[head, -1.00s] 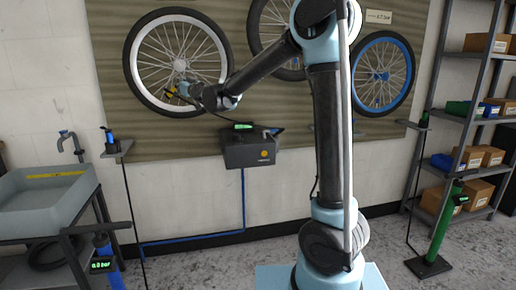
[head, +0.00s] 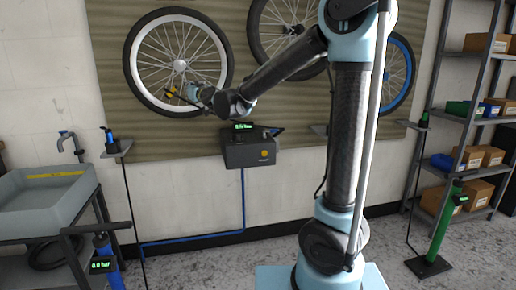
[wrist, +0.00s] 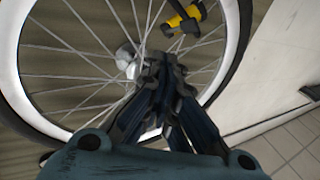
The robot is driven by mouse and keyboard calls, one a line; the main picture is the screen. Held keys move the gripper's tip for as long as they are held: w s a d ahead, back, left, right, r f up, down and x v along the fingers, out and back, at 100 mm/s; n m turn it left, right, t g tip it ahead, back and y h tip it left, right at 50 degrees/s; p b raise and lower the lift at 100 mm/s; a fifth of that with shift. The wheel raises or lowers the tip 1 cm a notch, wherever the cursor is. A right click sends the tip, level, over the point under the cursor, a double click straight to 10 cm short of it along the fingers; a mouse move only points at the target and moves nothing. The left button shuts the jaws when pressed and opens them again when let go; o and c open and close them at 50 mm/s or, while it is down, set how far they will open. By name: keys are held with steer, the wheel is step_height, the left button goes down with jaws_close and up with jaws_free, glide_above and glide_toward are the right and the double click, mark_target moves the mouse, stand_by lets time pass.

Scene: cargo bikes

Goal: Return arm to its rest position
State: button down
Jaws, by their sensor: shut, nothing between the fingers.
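My gripper (head: 178,94) is in front of the lower part of the left wheel (head: 135,62), which hangs on the wall panel. In the wrist view my gripper (wrist: 158,70) has its dark fingers together, with nothing between them. Behind the fingertips are the silver hub (wrist: 128,60) and the spokes of the wheel, whose white rim (wrist: 222,80) curves around. I cannot tell how far the fingertips are from the wheel. My arm reaches up from the base and bends left toward the wheel.
A black and yellow tool-like part (wrist: 186,20) shows by the spokes. A dark box (head: 250,152) with a green display is on the wall below the wheels. A grey sink (head: 45,200) stands left, shelves (head: 470,110) right, and a green pump (head: 440,225) on the floor.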

steer(key=shift+s+d, duration=0.1)
steer(key=s+d+f+m+g+h, duration=0.1)
steer(key=s+d+f+g+h, duration=0.1)
steer(key=s+d+f, duration=0.6)
steer(key=s+d+f+g+h, duration=0.15)
steer(key=d+f, duration=0.25)
steer(key=d, duration=0.8)
steer(key=s+d+f+m+g+h, duration=0.1)
steer(key=s+d+f+g+h, duration=0.2)
steer(key=s+d+f, duration=0.5)
steer(key=s+d+f+m+g+h, duration=0.2)
steer(key=s+d+f+g, duration=0.1)
steer(key=s+d+f, duration=0.4)
steer(key=s+d+f+m+g+h, duration=0.3)
steer(key=s+d+f, duration=0.5)
steer(key=s+d, duration=0.5)
steer(key=shift+s+d, duration=0.15)
steer(key=shift+d, duration=0.05)
steer(key=shift+f+g, duration=0.1)
steer(key=shift+g, duration=0.15)
